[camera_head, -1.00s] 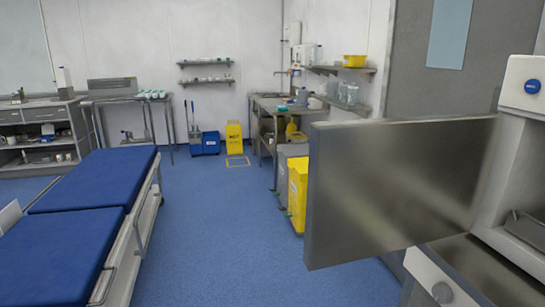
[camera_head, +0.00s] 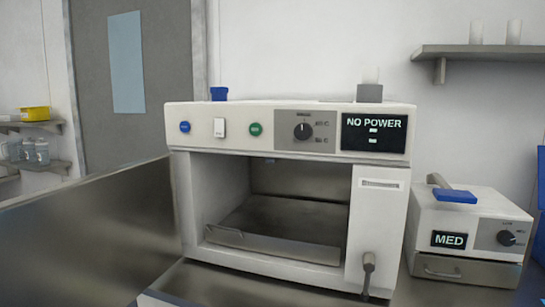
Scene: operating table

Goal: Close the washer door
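The washer (camera_head: 290,190) is a white box-shaped machine in the middle of the head view. Its front panel has a dial, buttons and a dark display reading "NO POWER". Its chamber is open and looks empty apart from a metal ledge at the front. The washer door (camera_head: 95,235) is a broad steel panel standing wide open to the left of the chamber. It reaches out toward me and runs off the left edge of the view. Neither of my grippers shows.
A smaller white device marked "MED" (camera_head: 465,225) stands to the right of the washer, with a blue item on top. A wall shelf (camera_head: 490,52) is above it.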

